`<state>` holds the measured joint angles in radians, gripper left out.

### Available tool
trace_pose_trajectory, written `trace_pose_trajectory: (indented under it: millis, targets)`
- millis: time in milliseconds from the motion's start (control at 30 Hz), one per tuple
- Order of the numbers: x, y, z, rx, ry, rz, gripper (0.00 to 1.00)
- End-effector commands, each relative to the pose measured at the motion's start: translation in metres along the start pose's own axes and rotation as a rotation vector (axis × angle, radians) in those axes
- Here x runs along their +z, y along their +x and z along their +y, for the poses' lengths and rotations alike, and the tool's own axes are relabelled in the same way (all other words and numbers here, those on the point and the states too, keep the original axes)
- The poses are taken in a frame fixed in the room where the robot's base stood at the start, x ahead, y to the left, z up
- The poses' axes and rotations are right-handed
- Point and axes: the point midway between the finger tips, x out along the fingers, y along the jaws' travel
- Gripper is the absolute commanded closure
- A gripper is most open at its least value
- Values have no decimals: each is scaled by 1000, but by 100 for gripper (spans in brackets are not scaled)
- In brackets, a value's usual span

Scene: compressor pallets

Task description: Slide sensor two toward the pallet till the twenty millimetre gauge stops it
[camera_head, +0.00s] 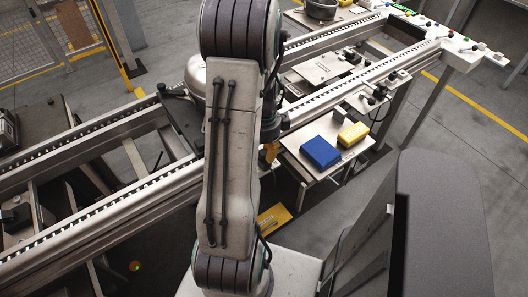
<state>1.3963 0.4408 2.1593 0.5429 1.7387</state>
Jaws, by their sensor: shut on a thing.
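My arm stands upright in the middle of the picture and covers the part of the line behind it. My gripper's fingers are hidden behind the arm. A dark part and a small orange piece (271,152) show at the arm's right edge; I cannot tell what they belong to. A pallet with a flat metal plate (321,67) lies on the conveyor right of the arm. Small sensor-like parts with dark knobs (377,94) stand at the conveyor's near rail, but I cannot tell which is sensor two. I cannot make out the twenty millimetre gauge.
A side table (335,176) below the near rail holds a blue box (320,152) and a yellow box (353,134). The conveyor's near rail (110,221) runs diagonally across. A grey rounded cabinet-like body fills the lower right. Open floor (455,125) lies at the right.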

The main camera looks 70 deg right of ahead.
Motion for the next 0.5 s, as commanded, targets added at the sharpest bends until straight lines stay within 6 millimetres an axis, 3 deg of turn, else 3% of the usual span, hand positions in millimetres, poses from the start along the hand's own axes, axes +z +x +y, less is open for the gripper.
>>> trace_pose_trajectory:
  millis: [500]
  targets:
    - [4,-1,-7,-12,2,-2,100]
